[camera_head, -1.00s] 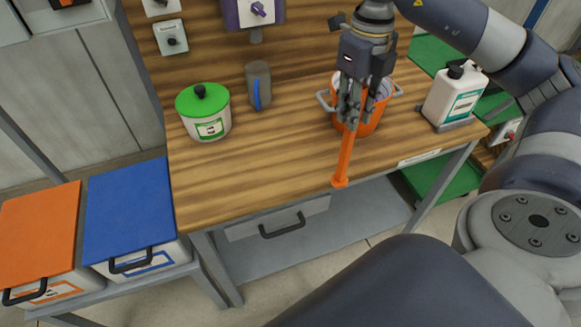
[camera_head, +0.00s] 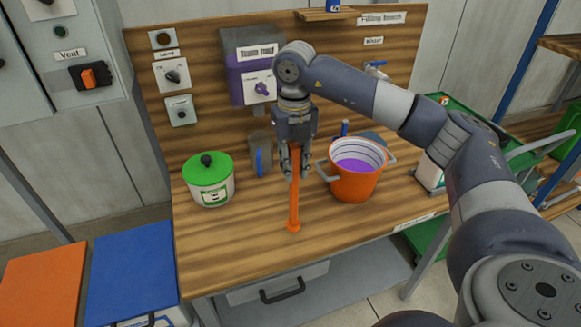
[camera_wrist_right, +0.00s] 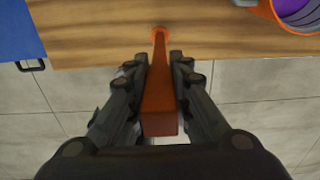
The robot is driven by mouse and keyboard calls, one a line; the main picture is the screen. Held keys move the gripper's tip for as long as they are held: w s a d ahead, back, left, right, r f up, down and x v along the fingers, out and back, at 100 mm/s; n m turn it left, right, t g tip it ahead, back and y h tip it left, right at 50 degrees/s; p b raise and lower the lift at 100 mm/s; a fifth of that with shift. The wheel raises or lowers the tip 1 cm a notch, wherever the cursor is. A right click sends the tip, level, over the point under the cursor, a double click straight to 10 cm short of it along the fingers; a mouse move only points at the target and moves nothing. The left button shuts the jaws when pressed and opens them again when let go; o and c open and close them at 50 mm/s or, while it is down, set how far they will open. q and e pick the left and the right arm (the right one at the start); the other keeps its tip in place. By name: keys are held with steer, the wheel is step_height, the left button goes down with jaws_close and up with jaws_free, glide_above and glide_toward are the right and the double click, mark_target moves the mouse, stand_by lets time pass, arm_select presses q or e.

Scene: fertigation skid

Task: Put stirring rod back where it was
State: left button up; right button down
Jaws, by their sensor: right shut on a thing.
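The orange stirring rod (camera_head: 294,200) hangs upright from my right gripper (camera_head: 293,168), left of the orange bucket. My right gripper is shut on its upper part. In the right wrist view the rod (camera_wrist_right: 159,95) lies between the fingers of the gripper (camera_wrist_right: 159,65), its knobbed far end over the wooden bench. I cannot tell whether that end touches the bench. The orange bucket (camera_head: 354,188) holds purple liquid (camera_head: 355,166). A grey cylindrical holder (camera_head: 258,152) with a blue strip stands behind and left of the rod. My left gripper is not in view.
A white pot with a green lid (camera_head: 208,182) stands left on the wooden bench (camera_head: 240,235). A white jug (camera_head: 430,170) is at the right, partly behind my arm. A purple dosing unit (camera_head: 249,72) hangs behind. The front bench top is clear.

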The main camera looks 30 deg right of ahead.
mark_target(294, 191)
steer(key=shift+w+a, duration=0.2)
steer(key=shift+w, duration=0.15)
steer(key=shift+w+f, duration=0.1)
steer(key=shift+f, duration=0.1)
step_height(294, 191, down, 2)
steer(key=shift+f+p, duration=0.1)
steer(key=shift+p, duration=0.85)
steer(key=shift+f, duration=0.65)
steer(key=c, duration=1.5)
jaws_free()
steer(key=shift+o, duration=0.2)
steer(key=shift+r, duration=0.1)
